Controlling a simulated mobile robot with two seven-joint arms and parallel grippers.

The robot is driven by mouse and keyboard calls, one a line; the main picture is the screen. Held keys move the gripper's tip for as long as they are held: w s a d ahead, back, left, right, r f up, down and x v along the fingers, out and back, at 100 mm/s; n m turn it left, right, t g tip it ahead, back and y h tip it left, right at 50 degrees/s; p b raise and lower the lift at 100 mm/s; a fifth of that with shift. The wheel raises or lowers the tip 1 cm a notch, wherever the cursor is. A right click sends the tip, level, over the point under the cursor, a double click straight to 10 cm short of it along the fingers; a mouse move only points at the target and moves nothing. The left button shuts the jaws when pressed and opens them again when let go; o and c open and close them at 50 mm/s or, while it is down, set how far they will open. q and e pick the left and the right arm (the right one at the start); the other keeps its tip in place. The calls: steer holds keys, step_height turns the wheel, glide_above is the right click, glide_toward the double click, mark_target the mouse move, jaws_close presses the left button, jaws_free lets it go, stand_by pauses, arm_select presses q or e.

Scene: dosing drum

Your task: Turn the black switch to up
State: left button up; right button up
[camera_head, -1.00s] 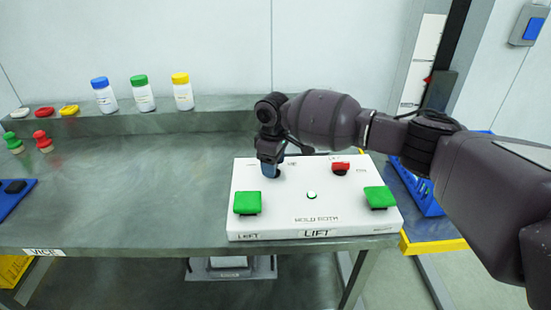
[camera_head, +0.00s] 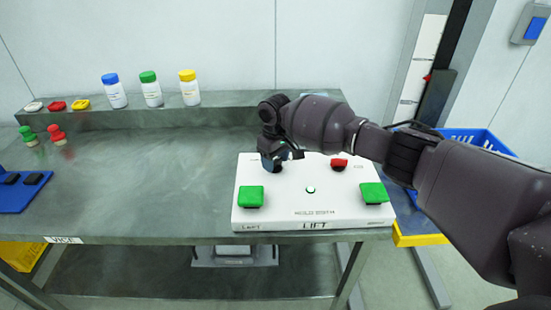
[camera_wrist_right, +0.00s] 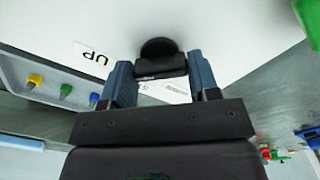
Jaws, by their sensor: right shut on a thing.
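The white panel box (camera_head: 290,216), marked LIFT on its front, stands at the right end of the bench. My right gripper (camera_head: 272,164) reaches down at the panel's upper left part and covers the black switch in the head view. In the right wrist view the black switch (camera_wrist_right: 158,50) has a round base and a bar handle. The two blue fingers of my right gripper (camera_wrist_right: 160,72) stand on either side of the handle and are shut on it. The UP label (camera_wrist_right: 93,58) lies left of the switch there. My left gripper is not in view.
The panel also bears two green buttons (camera_head: 250,195) (camera_head: 373,192), a red switch (camera_head: 338,164) and a small white lamp (camera_head: 310,189). Several capped bottles (camera_head: 151,90) stand on the back ledge. A blue crate (camera_head: 470,138) is at the right. The bench's middle is clear.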

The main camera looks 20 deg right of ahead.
mark_target(275, 160)
steer(key=o, duration=0.9)
step_height(275, 160, up, 9)
steer(key=shift+r+p, duration=0.2)
steer(key=shift+p, duration=0.25)
steer(key=shift+r, duration=0.7)
